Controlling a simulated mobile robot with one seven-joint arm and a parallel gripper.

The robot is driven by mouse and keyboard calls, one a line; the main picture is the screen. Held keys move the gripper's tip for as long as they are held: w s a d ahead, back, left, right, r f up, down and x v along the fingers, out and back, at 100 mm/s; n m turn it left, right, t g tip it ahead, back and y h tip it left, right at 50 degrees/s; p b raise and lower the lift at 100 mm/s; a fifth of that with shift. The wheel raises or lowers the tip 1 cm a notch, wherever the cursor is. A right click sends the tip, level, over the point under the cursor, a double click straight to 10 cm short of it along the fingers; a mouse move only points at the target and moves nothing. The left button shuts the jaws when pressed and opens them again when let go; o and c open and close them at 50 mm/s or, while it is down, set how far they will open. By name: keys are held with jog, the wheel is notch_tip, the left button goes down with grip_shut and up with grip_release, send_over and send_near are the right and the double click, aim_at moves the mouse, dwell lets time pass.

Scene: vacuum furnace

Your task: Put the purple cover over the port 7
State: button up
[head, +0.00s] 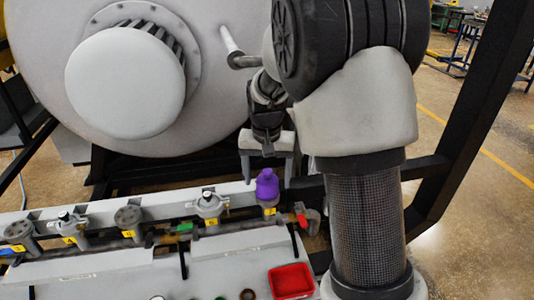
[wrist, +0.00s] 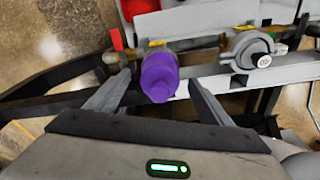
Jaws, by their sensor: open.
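The purple cover (head: 267,186) sits upright on the right-most port fitting (head: 269,203) of the row below the furnace. A yellow label (head: 269,212) is on that fitting; its number is too small to read surely. The cover also shows in the wrist view (wrist: 159,78), between the fingers. My gripper (head: 267,171) is open above and around the cover, one finger on each side. In the wrist view the fingers (wrist: 160,84) show gaps to the cover on both sides. The cover hides the top of its port.
A valve fitting (head: 208,204) stands left of the cover, with more labelled fittings further left. A red-handled valve (head: 302,221) is close on the right. A red tray (head: 291,281) lies on the front ledge. The furnace body (head: 215,90) rises behind.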

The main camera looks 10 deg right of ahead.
notch_tip(320, 180, up, 16)
jog(key=s+p, duration=0.1)
jog(key=s, duration=0.1)
jog(key=shift+a, duration=0.35)
